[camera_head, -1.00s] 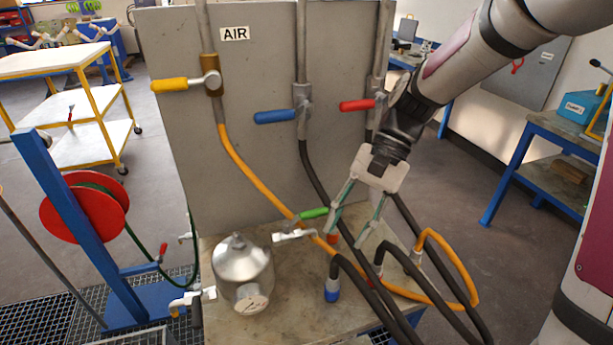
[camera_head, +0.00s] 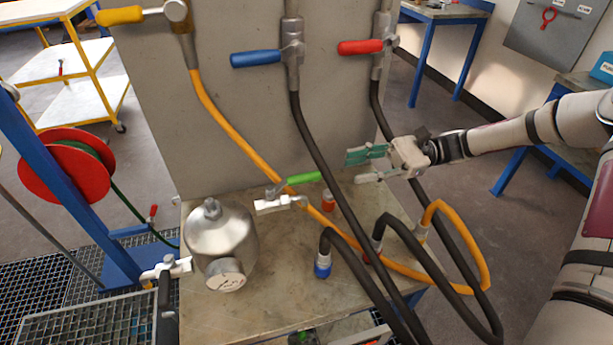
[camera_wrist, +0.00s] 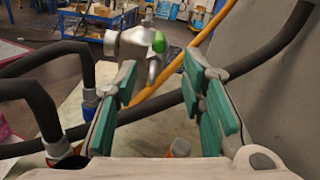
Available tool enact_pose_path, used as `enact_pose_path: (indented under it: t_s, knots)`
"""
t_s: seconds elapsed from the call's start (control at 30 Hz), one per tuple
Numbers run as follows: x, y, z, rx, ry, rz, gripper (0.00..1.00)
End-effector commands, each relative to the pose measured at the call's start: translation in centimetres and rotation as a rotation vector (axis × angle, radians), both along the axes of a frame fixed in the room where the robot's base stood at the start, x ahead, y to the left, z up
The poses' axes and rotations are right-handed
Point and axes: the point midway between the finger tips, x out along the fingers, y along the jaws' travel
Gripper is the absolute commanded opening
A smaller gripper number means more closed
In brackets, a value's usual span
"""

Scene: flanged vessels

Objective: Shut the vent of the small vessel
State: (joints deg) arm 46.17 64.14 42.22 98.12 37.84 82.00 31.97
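The small vessel (camera_head: 222,235) is a rounded metal pot with a gauge (camera_head: 226,275) on its front, standing on the bench. A white valve (camera_head: 275,205) on its right side has a green lever (camera_head: 303,178) pointing right and slightly up. Another white valve (camera_head: 166,268) on its left has a dark handle. My gripper (camera_head: 356,167) is open and empty, to the right of the green lever's tip and apart from it. In the wrist view the fingers (camera_wrist: 162,78) are spread, with the green lever's end (camera_wrist: 158,42) showing ahead between them and the vessel (camera_wrist: 130,48) behind it.
Black hoses (camera_head: 345,210) and an orange hose (camera_head: 228,130) cross the bench close to the gripper. A grey panel (camera_head: 240,110) with yellow, blue and red levers rises behind. A blue post and red reel (camera_head: 65,168) stand at left.

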Motion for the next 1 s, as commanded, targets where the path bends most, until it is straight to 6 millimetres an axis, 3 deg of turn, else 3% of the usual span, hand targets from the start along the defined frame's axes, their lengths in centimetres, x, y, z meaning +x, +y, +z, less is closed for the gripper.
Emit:
enact_pose_path:
  t_s: [0.6,0.8,1.0]
  knots:
    - [-3.2,10.5,0.2,0.0,0.001,0.004,0.37]
    - [-3.6,12.3,0.1,-0.002,-0.001,0.003,0.37]
    - [-3.8,12.8,0.0,-0.002,-0.002,0.003,0.37]
